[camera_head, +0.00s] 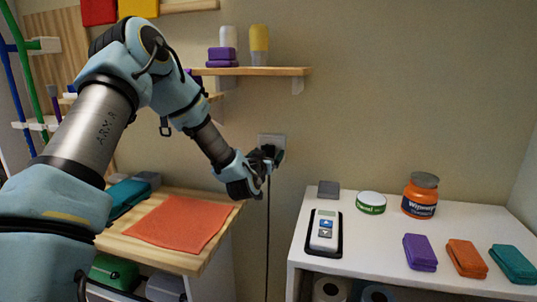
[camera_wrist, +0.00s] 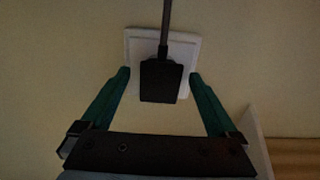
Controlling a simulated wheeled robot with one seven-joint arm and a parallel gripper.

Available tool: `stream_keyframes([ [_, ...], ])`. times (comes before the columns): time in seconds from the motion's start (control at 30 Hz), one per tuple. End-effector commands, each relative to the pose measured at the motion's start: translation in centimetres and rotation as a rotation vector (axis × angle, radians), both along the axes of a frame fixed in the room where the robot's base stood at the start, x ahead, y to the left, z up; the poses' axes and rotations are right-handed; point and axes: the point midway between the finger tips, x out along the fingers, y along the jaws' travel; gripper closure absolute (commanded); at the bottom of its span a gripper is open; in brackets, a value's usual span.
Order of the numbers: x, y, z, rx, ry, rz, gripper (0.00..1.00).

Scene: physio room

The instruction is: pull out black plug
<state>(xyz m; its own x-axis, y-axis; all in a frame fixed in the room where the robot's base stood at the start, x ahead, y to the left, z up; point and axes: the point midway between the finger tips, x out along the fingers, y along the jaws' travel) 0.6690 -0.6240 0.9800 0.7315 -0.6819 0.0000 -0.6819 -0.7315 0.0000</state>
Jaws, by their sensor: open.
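The black plug (camera_wrist: 161,82) sits in a white wall socket (camera_wrist: 190,48), with its cord (camera_wrist: 166,22) running from it. In the wrist view my gripper (camera_wrist: 160,78) is open, with one green finger on each side of the plug and a visible gap to both. In the head view my gripper (camera_head: 268,158) is at the wall socket (camera_head: 272,138), and it largely hides the plug. The dark cord (camera_head: 267,240) hangs down the wall below it.
A white table (camera_head: 375,235) at the right holds a handheld device (camera_head: 325,231), jars and several coloured blocks. A wooden table (camera_head: 215,245) with an orange cloth (camera_head: 180,222) stands left, under my arm. A wall shelf (camera_head: 255,71) with bottles is above. The wall right of the socket is clear.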

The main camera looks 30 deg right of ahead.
Motion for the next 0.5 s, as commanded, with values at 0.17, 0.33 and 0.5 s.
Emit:
stream_keyframes([
  [0.17, 0.00, 0.00, 0.02, 0.000, 0.000, 0.000, 0.05],
  [0.33, 0.01, 0.01, 0.02, 0.000, 0.000, 0.000, 0.24],
  [0.5, 0.01, 0.01, 0.02, 0.000, 0.000, 0.000, 0.43],
])
